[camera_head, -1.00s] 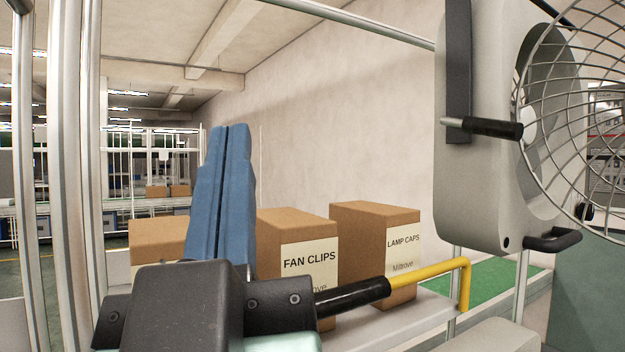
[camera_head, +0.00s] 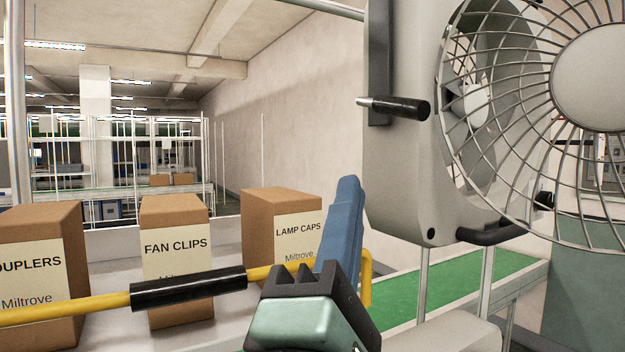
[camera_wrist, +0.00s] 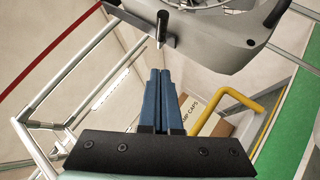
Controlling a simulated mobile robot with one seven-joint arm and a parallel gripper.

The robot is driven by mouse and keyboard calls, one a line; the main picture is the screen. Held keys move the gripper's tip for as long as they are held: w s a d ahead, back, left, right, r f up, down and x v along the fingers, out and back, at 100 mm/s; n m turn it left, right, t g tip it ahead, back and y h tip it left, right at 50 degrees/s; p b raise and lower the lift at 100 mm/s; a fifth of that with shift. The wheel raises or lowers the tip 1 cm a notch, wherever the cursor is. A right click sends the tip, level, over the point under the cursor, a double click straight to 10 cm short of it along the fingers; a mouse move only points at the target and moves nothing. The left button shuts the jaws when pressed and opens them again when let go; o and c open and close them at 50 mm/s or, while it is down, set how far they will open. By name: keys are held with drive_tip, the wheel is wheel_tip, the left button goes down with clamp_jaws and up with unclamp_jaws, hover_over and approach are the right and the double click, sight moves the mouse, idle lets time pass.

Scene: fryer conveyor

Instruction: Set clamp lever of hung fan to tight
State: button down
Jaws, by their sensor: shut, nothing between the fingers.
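The hung fan (camera_head: 400,190) has a light grey housing and a round wire guard, at the upper right of the head view. Its clamp lever (camera_head: 405,107) is a short black grip on a metal pin, sticking out to the right from a dark upright bracket (camera_head: 378,60). The lever also shows at the top of the wrist view (camera_wrist: 162,25). My gripper (camera_head: 349,182) has blue fingers, shut and empty, below and left of the lever and apart from it. In the wrist view the fingertips (camera_wrist: 160,72) point up toward the lever with a gap between.
Cardboard boxes labelled couplers (camera_head: 40,235), fan clips (camera_head: 175,218) and lamp caps (camera_head: 262,215) stand on a pale shelf behind. A yellow rail with a black sleeve (camera_head: 190,288) runs in front of them. A black handle (camera_head: 495,235) sits under the fan. A green belt (camera_head: 450,290) lies below.

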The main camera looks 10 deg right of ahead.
sight(394, 111)
drive_tip(key=shift+w+d+r+p, duration=1.5)
drive_tip(key=shift+w+d+r, duration=0.1)
drive_tip(key=shift+w, duration=0.1)
drive_tip(key=shift+w+d+r+p, duration=1.45)
drive_tip(key=shift+w+r, duration=0.1)
drive_tip(key=shift+w, duration=0.15)
drive_tip(key=shift+s+d+r+p, duration=0.1)
drive_tip(key=shift+s+r+p, duration=0.1)
drive_tip(key=shift+r+p, duration=0.3)
drive_tip(key=shift+s+r+p, duration=0.15)
drive_tip(key=shift+r+p, duration=0.1)
drive_tip(key=shift+r, duration=0.45)
drive_tip(key=shift+f, duration=0.15)
